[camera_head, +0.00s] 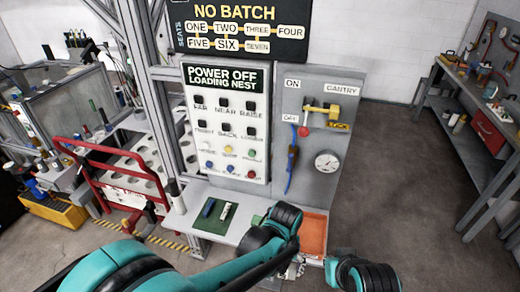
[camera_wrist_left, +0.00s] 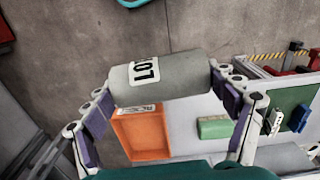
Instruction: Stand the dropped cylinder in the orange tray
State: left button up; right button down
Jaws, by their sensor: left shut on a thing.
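In the left wrist view, my left gripper (camera_wrist_left: 162,92) is shut on a grey cylinder (camera_wrist_left: 185,78) with a white label reading "LOT". The cylinder lies crosswise between the two fingers, its ends at the finger pads. The orange tray (camera_wrist_left: 138,134) shows beyond and below it, partly hidden by the cylinder. In the head view the orange tray (camera_head: 313,238) is at the front right of the grey bench, partly hidden by my left wrist. The left fingers and cylinder are not clear there.
A green mat (camera_head: 212,215) with a small white item lies on the bench left of the tray. A button panel (camera_head: 228,125) and a gantry panel (camera_head: 318,140) with a gauge rise behind. A red rail frame (camera_head: 85,170) stands left. Open floor lies right.

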pick_arm(q)
jog(key=w+a+f+b, duration=0.1)
jog(key=w+a+f, duration=0.1)
jog(key=a, duration=0.6)
jog(key=w+a+f+n+b, duration=0.1)
jog(key=w+a+f+b, duration=0.1)
jog(key=a, duration=0.6)
jog(key=w+a+f+n+b, duration=0.1)
jog(key=w+a+f+b, duration=0.1)
jog(key=a+f, duration=0.2)
jog(key=a, duration=0.3)
jog(key=shift+w+a, duration=0.2)
jog(key=shift+a, duration=0.2)
